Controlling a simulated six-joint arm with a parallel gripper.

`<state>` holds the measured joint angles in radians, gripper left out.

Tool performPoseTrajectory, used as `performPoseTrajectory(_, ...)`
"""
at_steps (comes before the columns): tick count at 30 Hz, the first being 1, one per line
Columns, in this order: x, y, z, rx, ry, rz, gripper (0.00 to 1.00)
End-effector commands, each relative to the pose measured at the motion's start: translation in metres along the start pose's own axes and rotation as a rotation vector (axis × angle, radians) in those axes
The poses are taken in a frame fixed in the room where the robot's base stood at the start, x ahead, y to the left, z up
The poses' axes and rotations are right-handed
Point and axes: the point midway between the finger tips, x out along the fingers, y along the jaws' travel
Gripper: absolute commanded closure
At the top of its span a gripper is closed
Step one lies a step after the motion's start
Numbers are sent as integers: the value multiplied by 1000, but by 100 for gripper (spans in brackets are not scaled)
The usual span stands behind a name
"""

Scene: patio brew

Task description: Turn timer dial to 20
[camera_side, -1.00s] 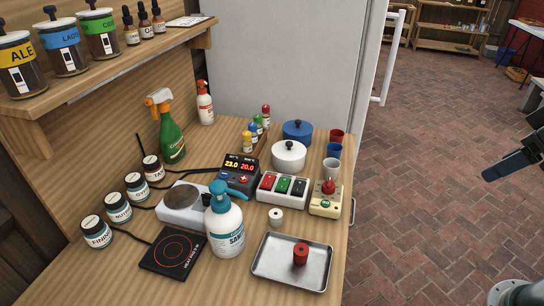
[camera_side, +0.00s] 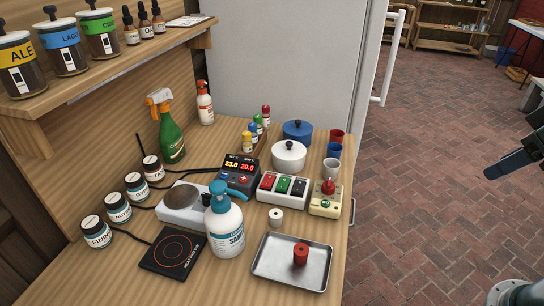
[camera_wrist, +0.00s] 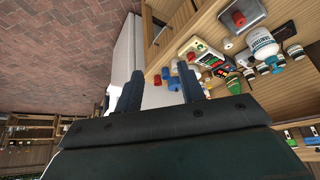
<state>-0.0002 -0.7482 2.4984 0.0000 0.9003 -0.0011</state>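No dial with readable timer marks shows clearly. A small white round piece with a dark centre (camera_side: 276,216) stands on the bench behind the metal tray; I cannot tell whether it is the timer. A cream box with a red knob on top (camera_side: 326,203) stands to its right and shows in the wrist view (camera_wrist: 199,49). Any number setting is too small to read. My gripper (camera_wrist: 160,90) is open and empty, its two fingers apart. In the side view it is partly visible at the right edge, above the brick floor, well away from the bench.
A metal tray (camera_side: 264,274) holds a red cylinder (camera_side: 300,254). A pump bottle (camera_side: 225,228), a hot plate (camera_side: 172,252), a digital controller (camera_side: 240,180) and a three-switch box (camera_side: 282,188) crowd the bench. Pots and cups stand behind. The floor side is free.

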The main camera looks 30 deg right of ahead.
Motion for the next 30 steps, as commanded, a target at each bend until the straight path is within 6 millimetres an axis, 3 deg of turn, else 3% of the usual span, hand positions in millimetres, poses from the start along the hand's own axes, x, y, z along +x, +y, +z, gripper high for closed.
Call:
performPoseTrajectory(8,1,-3,-18,-48,-33,-7,61)
performPoseTrajectory(17,13,-12,-67,-181,-118,-29,61)
performPoseTrajectory(30,58,-35,-139,-398,-250,-77,61)
